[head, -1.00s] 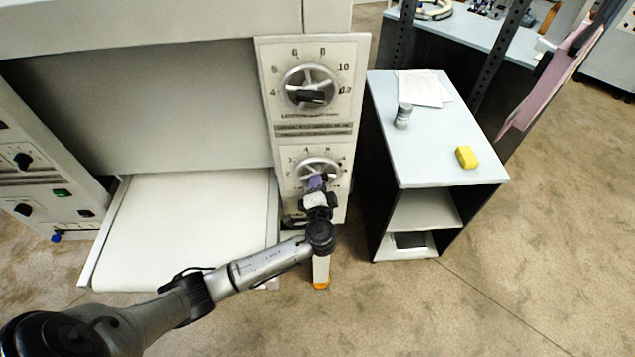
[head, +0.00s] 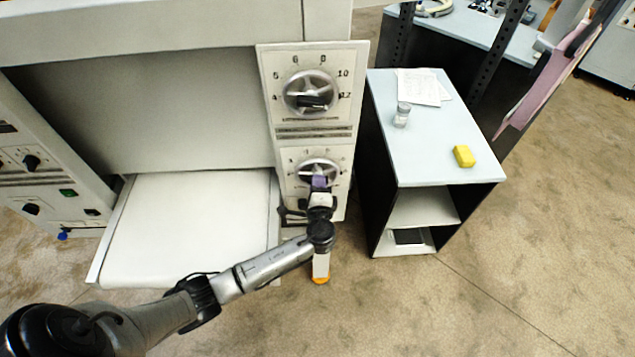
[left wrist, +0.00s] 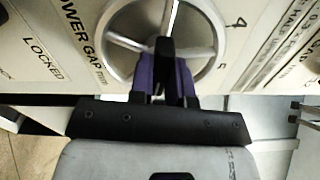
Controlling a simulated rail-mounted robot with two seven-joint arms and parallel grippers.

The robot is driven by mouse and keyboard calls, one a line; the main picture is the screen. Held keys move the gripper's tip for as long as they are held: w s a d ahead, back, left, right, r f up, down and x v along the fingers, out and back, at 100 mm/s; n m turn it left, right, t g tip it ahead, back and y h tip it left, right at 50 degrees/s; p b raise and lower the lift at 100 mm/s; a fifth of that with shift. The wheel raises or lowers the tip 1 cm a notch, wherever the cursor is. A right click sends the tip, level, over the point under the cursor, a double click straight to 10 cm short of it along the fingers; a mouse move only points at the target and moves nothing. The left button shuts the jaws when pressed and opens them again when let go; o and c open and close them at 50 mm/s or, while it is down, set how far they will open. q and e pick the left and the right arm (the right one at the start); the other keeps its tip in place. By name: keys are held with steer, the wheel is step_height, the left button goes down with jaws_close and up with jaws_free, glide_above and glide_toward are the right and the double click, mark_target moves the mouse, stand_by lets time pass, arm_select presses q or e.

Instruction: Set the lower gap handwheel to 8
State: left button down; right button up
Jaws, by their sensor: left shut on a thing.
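The lower gap handwheel (head: 320,168) is a grey spoked wheel on the lower dial plate of the machine. It also shows in the left wrist view (left wrist: 128,42), beside the words "LOWER GAP" and the numbers 4 and 5. My left gripper (head: 320,182), with purple fingers, is shut on the black handle (left wrist: 165,50) of this wheel. A white pointer line runs up from near the handle in the left wrist view. The gripper and arm hide the lower part of the wheel and dial in the head view. My right gripper is not in view.
The upper handwheel (head: 311,92) sits above on its own dial. A white feed table (head: 190,225) lies left of the panel. A side cabinet (head: 425,160) stands to the right, carrying a yellow block (head: 464,156), a small jar (head: 402,114) and papers.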

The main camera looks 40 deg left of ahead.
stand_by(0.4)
arm_select(q)
steer(key=c, duration=1.1)
jaws_free()
steer(key=b+v, duration=0.2)
steer(key=v, duration=1.2)
